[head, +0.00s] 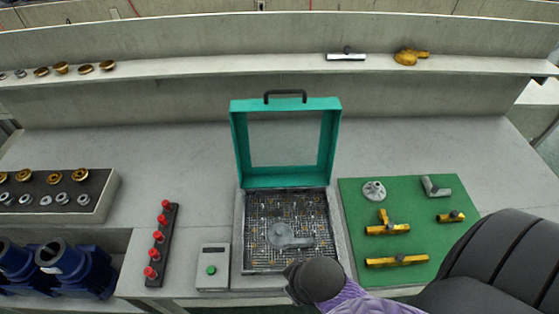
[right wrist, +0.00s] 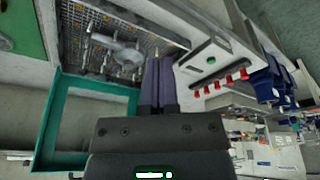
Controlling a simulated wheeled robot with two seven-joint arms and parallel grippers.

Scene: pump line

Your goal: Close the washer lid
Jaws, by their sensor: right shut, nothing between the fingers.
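The washer lid (head: 285,179) is a teal frame with a clear pane and a dark handle on top. It stands open, upright at the back of the washer (head: 337,236). In the right wrist view the lid (right wrist: 48,125) shows at lower left. A grey metal part (head: 288,237) lies on the grid inside the washer. My right gripper (right wrist: 157,65) has its two dark purple fingers together and empty, beside the washer in that view. My left gripper is not in view.
A control box with a green button (head: 211,270) and a rack of red knobs (head: 162,245) stand left of the washer. A green mat (head: 350,205) with brass and grey parts lies right. Blue pumps (head: 75,268) sit at far left. A shelf (head: 200,72) runs behind.

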